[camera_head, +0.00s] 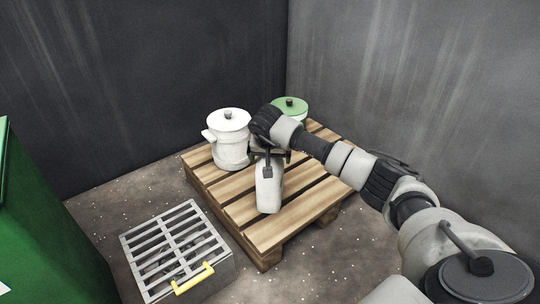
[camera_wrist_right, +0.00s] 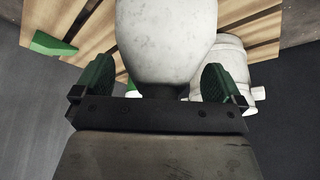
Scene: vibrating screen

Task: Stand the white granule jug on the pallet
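The white granule jug (camera_head: 269,196) is on the slatted wooden pallet (camera_head: 309,208), near its front middle, and looks roughly upright. Its top and neck are partly hidden by my right gripper (camera_head: 268,160), which reaches it from above and behind. In the right wrist view the rounded white jug body (camera_wrist_right: 166,42) narrows to a dark neck between the two green finger pads of the gripper (camera_wrist_right: 160,84). The pads stand wide apart, with gaps beside the neck. Exact contact of the jug's base with the slats is hard to see. My left gripper is not in view.
A larger white lidded container (camera_head: 231,143) stands on the pallet's back left, and a green-lidded one (camera_head: 290,108) at the back. A grey slotted screen box (camera_head: 178,247) with a yellow handle is on the floor, front left. A green cabinet (camera_head: 45,220) stands far left. Walls close the back.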

